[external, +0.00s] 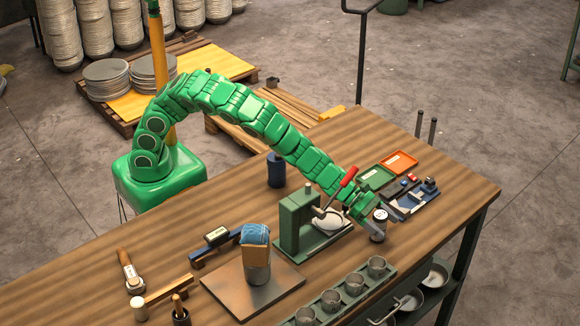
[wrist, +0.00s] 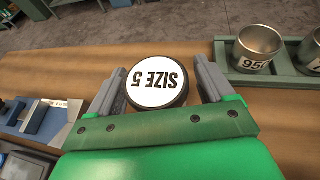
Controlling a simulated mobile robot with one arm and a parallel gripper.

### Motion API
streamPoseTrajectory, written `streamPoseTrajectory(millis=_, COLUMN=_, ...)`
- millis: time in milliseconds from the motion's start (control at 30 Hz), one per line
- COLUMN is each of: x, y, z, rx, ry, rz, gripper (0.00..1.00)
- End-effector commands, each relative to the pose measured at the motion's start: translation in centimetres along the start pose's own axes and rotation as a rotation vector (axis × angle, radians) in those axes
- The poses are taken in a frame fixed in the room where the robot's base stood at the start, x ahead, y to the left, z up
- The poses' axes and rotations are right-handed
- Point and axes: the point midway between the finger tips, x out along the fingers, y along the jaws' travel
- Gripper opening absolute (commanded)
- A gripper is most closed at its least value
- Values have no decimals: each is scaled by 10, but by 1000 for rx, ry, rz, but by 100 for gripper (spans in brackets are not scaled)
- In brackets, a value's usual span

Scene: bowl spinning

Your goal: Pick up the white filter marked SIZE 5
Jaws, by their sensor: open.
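The white filter marked SIZE 5 (wrist: 157,83) is a round white disc with a dark rim. In the wrist view it sits between my two grey fingers, its lettering upside down. My gripper (wrist: 157,80) is open, with one finger on each side of the filter. In the external view the filter (external: 380,215) shows as a white top on a small grey cylinder at the end of my green arm. My gripper (external: 370,222) is low over the wooden table there. Whether a finger touches the filter is hard to tell.
A green press with a red handle (external: 348,177) stands just left of my gripper. A green rack (external: 308,302) of several metal cups lies in front; one cup (wrist: 257,48) reads 950. A blue tool tray (external: 412,200) and an orange tray (external: 398,162) lie behind. Bare table (external: 455,200) is at right.

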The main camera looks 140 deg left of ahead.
Motion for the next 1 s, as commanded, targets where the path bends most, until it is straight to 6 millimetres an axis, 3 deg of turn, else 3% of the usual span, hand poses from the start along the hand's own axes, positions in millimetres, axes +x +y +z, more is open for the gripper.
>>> streamPoseTrajectory(millis=167, x=0, y=0, z=0, rx=0, ry=0, rz=0, gripper=82)
streamPoseTrajectory(millis=533, x=0, y=0, z=1, rx=0, ry=-1, rz=1, gripper=25)
streamPoseTrajectory(millis=1000, x=-8, y=0, z=6, rx=3, ry=-3, rz=2, gripper=23)
